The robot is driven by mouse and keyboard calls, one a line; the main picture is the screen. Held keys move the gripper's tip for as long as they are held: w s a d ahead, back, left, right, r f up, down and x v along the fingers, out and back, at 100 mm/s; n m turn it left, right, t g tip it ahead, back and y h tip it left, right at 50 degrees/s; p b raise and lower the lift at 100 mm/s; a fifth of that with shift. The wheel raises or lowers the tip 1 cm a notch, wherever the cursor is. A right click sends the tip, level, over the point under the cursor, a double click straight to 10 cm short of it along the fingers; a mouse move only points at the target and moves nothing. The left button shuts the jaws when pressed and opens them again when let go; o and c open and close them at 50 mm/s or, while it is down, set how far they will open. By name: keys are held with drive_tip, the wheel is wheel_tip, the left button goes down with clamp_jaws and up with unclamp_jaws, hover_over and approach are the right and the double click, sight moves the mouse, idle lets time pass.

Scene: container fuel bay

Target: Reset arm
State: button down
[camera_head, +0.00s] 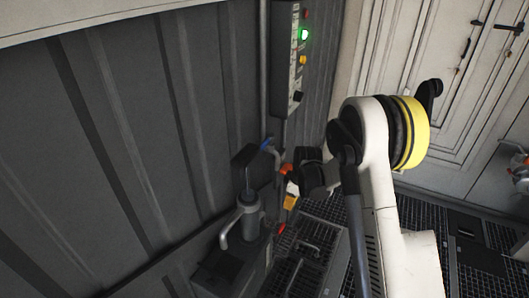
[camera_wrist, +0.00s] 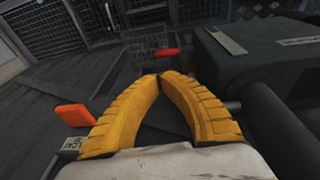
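My arm reaches in from the right in the head view, with its wrist low beside the fuel equipment. My gripper (camera_head: 290,203) shows small there, its yellow fingers pointing down near a grey cylindrical fitting with a spout (camera_head: 248,215). In the wrist view my gripper (camera_wrist: 164,76) has its two ridged yellow fingers curved together, tips meeting. Nothing shows between them. A red handle-like piece (camera_wrist: 167,52) lies just beyond the tips, apart from them as far as I can tell.
A control panel (camera_head: 287,60) with a lit green lamp is on the dark ribbed wall. White double doors (camera_head: 445,80) stand at the right. Grated floor (camera_head: 420,215) lies below. In the wrist view, an orange block (camera_wrist: 75,117) is left of the fingers and a dark box (camera_wrist: 255,55) right.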

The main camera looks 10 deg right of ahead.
drive_tip(key=s+r+m+t, duration=0.15)
drive_tip(key=s+r, duration=0.25)
drive_tip(key=r, duration=0.4)
drive_tip(key=s+r+m, duration=0.2)
drive_tip(key=s+r, duration=0.2)
drive_tip(key=r, duration=0.3)
drive_tip(key=s+r+m+t, duration=0.15)
drive_tip(key=s+r, duration=0.25)
drive_tip(key=r, duration=0.4)
drive_tip(key=s+r+m+t, duration=0.1)
drive_tip(key=s+r+m, duration=0.1)
drive_tip(key=s, duration=0.7)
drive_tip(key=s+r+m+t+h, duration=0.1)
drive_tip(key=s+r+m, duration=0.1)
drive_tip(key=s, duration=0.7)
drive_tip(key=shift+s+a+r+m, duration=0.15)
drive_tip(key=shift+a+m, duration=0.15)
drive_tip(key=shift+m, duration=0.6)
